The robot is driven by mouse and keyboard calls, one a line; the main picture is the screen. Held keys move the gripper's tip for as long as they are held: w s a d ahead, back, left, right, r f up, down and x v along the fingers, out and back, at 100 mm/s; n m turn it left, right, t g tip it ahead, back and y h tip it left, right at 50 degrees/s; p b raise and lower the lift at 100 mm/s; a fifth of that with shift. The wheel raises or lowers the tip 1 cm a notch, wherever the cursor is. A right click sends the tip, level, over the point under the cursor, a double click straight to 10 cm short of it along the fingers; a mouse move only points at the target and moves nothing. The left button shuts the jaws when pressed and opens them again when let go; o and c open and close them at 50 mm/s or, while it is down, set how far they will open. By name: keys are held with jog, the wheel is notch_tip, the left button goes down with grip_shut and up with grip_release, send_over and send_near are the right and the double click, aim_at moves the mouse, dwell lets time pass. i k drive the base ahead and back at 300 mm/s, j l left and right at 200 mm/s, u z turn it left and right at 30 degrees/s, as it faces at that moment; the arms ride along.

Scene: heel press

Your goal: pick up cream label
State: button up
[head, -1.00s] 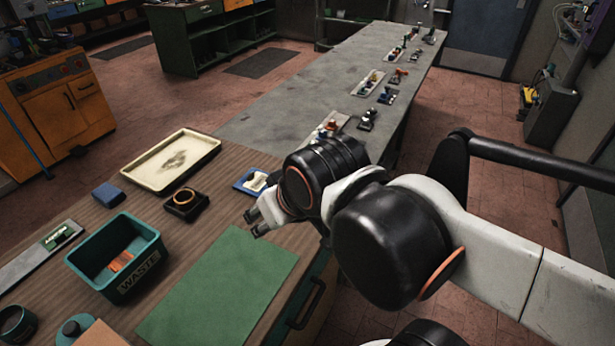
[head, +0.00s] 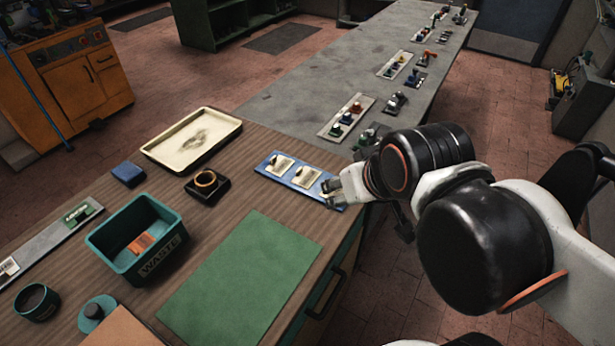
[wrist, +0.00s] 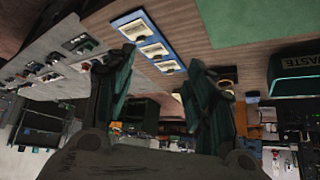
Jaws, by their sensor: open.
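Cream labels with dark print lie in a row on a blue strip (head: 262,166) near the wooden bench's right edge. The left label (head: 282,167) and the middle label (head: 305,177) show clearly; the right label (head: 327,184) is partly covered by my gripper (head: 331,192). My gripper is open, with its fingertips over or beside the strip's right end; the exact gap is unclear. In the wrist view, the blue strip (wrist: 123,19) with its labels runs above and between the spread fingers (wrist: 160,64), which hold nothing.
A green mat (head: 243,272) lies in front of the strip. A grey bench (head: 300,92) with small switch assemblies adjoins behind.

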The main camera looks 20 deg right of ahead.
aim_at(305, 177)
jog(key=u, duration=3.15)
jog(key=k+l+z, duration=0.4)
jog(key=l, duration=0.2)
jog(key=k+l+z, duration=0.15)
jog(key=l, duration=0.2)
jog(key=k+l+z, duration=0.2)
jog(key=l, duration=0.2)
jog(key=k+l+z, duration=0.2)
jog(key=l, duration=0.2)
jog(key=k+l+z, duration=0.2)
jog(key=l, duration=0.2)
jog(key=i+j+u, duration=0.1)
jog(key=i+j, duration=0.05)
jog(key=i, duration=0.05)
